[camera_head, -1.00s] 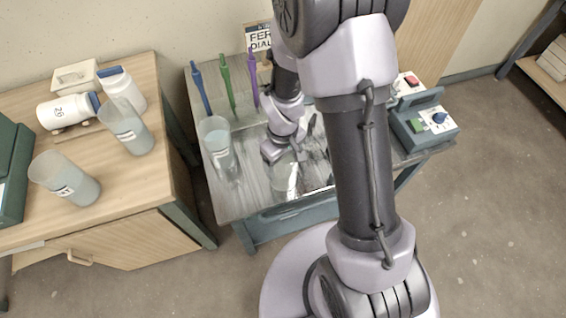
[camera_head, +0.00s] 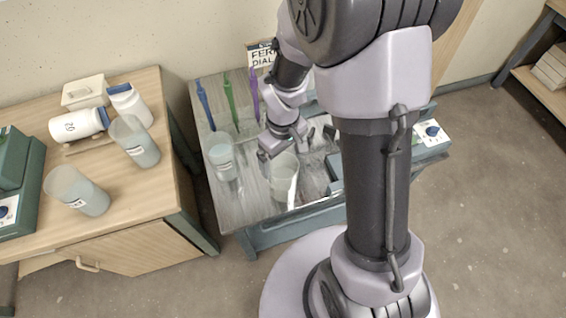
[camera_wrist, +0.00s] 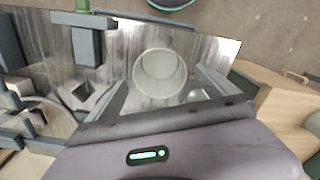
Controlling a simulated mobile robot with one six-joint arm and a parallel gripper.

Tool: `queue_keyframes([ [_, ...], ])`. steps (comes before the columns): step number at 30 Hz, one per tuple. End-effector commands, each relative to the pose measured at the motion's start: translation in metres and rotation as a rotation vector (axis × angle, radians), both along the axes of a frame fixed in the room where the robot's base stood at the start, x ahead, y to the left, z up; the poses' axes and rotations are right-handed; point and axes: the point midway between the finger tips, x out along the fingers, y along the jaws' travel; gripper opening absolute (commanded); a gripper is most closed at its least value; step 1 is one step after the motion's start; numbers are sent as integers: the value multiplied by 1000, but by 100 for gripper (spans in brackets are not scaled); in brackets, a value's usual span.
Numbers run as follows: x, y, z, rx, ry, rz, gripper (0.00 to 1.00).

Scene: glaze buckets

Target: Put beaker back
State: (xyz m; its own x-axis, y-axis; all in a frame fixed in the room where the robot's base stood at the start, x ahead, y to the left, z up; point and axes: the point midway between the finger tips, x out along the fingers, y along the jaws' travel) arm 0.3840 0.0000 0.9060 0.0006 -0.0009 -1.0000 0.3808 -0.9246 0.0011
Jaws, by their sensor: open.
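A clear, empty-looking beaker (camera_head: 285,184) stands upright on the grey worktable (camera_head: 235,205), near its front edge. In the wrist view the beaker (camera_wrist: 161,76) shows its round mouth from above, between and beyond my two fingers. My gripper (camera_head: 287,148) is open and empty, just above and behind the beaker in the head view. Its fingers (camera_wrist: 160,95) appear apart from the beaker's wall. Another beaker (camera_head: 222,165) with pale blue liquid stands to the left on the same table.
A control box (camera_head: 428,139) is at the right. The wooden cabinet (camera_head: 130,205) at left holds two labelled beakers (camera_head: 137,145) and white bottles (camera_head: 77,124).

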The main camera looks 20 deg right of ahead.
Motion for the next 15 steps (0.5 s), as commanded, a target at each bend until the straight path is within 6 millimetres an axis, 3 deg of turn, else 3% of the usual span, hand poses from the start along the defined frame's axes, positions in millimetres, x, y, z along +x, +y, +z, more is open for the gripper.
queue_keyframes([
  [5,0,1,31,4,-22,-26,97],
  [8,-7,5,83,29,-104,-148,97],
  [10,-22,10,131,71,-183,-280,97],
  [12,-46,16,174,129,-258,-414,97],
  [15,-83,26,217,226,-344,-579,97],
])
